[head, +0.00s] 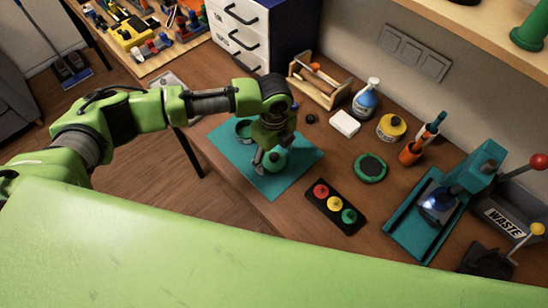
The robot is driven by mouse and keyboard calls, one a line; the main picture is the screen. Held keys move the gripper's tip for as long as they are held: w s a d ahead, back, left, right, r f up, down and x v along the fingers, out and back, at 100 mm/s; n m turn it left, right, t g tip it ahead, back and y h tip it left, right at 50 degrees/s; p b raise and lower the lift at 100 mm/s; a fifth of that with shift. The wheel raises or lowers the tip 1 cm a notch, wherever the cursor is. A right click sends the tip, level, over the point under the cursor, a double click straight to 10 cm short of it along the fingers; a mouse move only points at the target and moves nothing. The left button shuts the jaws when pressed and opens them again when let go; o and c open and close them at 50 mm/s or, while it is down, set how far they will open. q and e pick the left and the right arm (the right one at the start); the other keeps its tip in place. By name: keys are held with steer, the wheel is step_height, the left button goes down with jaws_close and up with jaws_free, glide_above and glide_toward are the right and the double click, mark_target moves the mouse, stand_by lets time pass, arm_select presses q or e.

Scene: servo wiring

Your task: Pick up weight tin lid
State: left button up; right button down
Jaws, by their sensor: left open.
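My left gripper (269,152) reaches down from above over the teal mat (291,178). It is open, with its fingers at a small round teal-green piece (275,162) that looks like the weight tin lid. The fingers partly hide the piece, and I cannot tell whether they touch it. A round green tin (243,130) stands on the mat to the left, behind the gripper, and is partly hidden by the arm. My right gripper is not in view.
A black tray (329,219) holds red, yellow and green knobbed weights. A dark green disc (370,167), a white block (345,123), a spray bottle (367,99) and a yellow tin (391,127) stand to the right. A teal press (412,232) and a waste bin (505,221) are at far right.

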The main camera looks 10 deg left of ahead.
arm_select(q)
steer(key=c, duration=1.2)
steer(key=shift+o, duration=0.2)
steer(key=shift+r, duration=0.15)
